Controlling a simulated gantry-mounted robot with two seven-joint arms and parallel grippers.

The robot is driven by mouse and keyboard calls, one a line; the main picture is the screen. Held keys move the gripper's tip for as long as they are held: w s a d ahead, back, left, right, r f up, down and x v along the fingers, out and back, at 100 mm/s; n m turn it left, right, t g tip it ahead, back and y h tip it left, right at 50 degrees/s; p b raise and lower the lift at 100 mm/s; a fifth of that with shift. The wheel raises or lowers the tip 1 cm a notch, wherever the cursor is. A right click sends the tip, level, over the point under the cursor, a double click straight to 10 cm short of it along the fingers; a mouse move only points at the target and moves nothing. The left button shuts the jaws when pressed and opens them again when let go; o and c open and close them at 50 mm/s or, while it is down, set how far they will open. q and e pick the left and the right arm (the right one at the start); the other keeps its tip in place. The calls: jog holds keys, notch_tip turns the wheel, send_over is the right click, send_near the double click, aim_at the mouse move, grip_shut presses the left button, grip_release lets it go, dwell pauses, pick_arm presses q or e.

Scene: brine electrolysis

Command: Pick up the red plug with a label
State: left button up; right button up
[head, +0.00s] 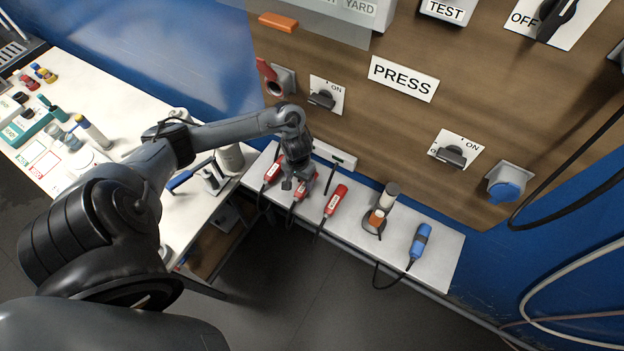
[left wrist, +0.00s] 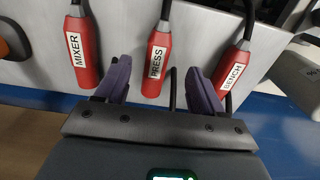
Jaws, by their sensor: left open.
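Three red plugs with white labels lie on a white shelf. In the left wrist view they read MIXER (left wrist: 84,50), PRESS (left wrist: 156,62) and BENCH (left wrist: 233,70). In the head view a red plug (head: 335,201) lies right of my left gripper (head: 288,184), and another red plug (head: 273,170) lies left of it. The middle plug is partly hidden by the gripper. My left gripper also shows in the left wrist view (left wrist: 159,83), open, its two purple-grey fingers spread wide with the PRESS plug centred ahead between them. I cannot tell whether they touch anything. My right gripper is not in view.
The wooden panel (head: 370,130) with switches and a PRESS sign (head: 404,78) rises behind. A cluttered white table (head: 110,90) is at left.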

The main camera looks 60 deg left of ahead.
aim_at(301, 190)
pick_arm(q)
jog(key=shift+w+f, duration=0.2)
jog(key=shift+f, duration=3.65)
jog(key=shift+c, duration=0.3)
jog(key=c, duration=1.1)
jog(key=shift+o, duration=0.2)
jog(key=shift+r, duration=0.1)
